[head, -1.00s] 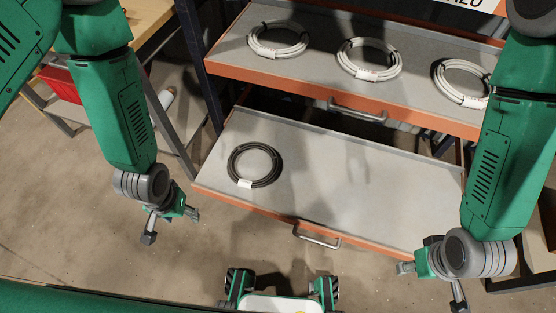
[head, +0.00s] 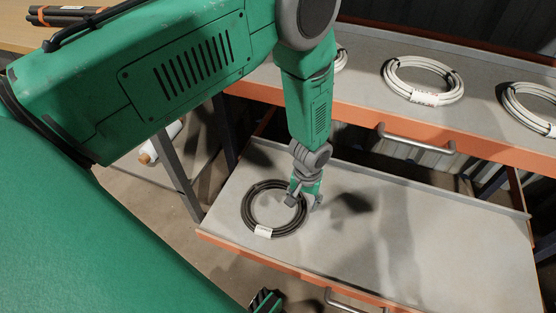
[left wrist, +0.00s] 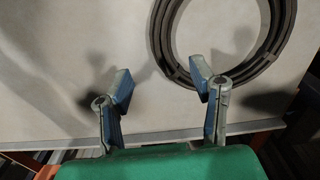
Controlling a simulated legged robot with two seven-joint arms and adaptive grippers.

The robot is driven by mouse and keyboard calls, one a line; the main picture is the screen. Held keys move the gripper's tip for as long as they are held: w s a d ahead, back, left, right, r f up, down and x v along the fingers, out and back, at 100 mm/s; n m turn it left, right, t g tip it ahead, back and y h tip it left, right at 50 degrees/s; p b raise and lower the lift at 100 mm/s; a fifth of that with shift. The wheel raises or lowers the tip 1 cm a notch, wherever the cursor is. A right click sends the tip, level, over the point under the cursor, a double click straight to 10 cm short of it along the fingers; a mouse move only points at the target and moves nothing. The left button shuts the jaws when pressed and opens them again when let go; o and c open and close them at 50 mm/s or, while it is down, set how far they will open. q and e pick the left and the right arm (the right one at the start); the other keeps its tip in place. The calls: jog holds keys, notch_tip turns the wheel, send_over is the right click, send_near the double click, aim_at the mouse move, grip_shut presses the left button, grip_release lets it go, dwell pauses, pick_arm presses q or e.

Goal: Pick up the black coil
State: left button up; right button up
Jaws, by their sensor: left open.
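The black coil (head: 248,210) lies flat on the left part of the lower grey drawer shelf (head: 420,240), with a white tag on its front edge. My left gripper (head: 304,197) is at the coil's right side, pointing down. In the left wrist view the gripper (left wrist: 162,80) is open with nothing clamped. There the coil (left wrist: 168,45) has its left rim between the fingertips, and the right finger overlaps the rim in the picture. I cannot tell whether it touches.
The upper shelf (head: 365,110) holds white coils (head: 400,95), with a handle (head: 415,140) on its front edge. It stands behind the lower shelf. The lower shelf is clear right of the black coil. A wooden table (head: 20,35) with dark rods is at the upper left.

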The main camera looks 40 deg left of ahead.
aim_at(302, 212)
pick_arm(q)
jog(key=f, duration=0.3)
jog(key=shift+a+b, duration=0.3)
jog(key=shift+b, duration=0.1)
jog(key=shift+a+f, duration=0.15)
jog(key=shift+f, duration=0.2)
jog(key=f+b, duration=0.2)
jog(key=f, duration=0.1)
jog(key=f+b, duration=0.1)
jog(key=f, duration=0.1)
jog(key=shift+w+d, duration=0.3)
jog(key=shift+d, duration=0.1)
jog(key=shift+a+r, duration=0.1)
pick_arm(e)
jog(key=f, duration=0.4)
jog(key=shift+a+f, duration=0.25)
pick_arm(q)
jog(key=shift+c, duration=1.3)
jog(key=shift+a, duration=0.1)
grip_shut()
